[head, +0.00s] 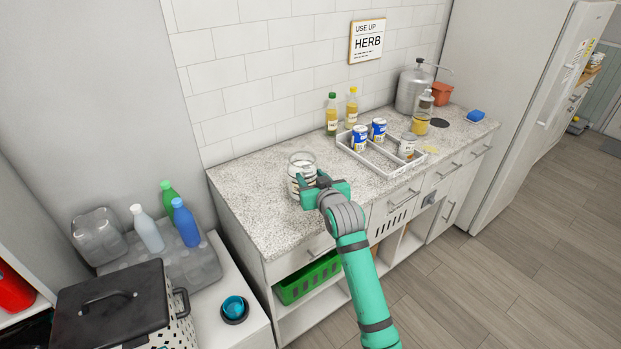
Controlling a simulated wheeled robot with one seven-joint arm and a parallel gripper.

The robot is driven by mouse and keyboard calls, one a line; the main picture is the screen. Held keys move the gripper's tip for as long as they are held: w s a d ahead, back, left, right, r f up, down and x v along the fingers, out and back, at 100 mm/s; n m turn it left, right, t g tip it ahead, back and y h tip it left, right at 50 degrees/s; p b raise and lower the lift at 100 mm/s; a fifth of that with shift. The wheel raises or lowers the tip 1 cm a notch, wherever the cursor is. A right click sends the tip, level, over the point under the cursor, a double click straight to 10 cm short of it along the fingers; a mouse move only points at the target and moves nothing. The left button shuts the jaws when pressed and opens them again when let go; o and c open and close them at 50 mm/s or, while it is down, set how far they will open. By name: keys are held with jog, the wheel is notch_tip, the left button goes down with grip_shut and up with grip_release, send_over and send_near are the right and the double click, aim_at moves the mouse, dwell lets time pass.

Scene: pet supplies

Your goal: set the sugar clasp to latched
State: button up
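A clear glass jar (301,162) with pale contents stands on the speckled countertop (250,205). It looks like the sugar jar, but I cannot read any label. My gripper (308,184) is at the jar's front right side, with its fingers close to or touching the glass. The fingers and the gripper body cover part of the jar. The clasp is too small or hidden to make out, and I cannot tell its state. I cannot tell whether the fingers are open or shut.
A white divided tray (377,162) with several cans stands right of the jar. Two bottles (332,114) stand behind it by the wall. The counter left of the jar is clear.

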jog(key=shift+d, duration=0.1)
jog(key=v, duration=1)
jog(key=shift+s, duration=0.35)
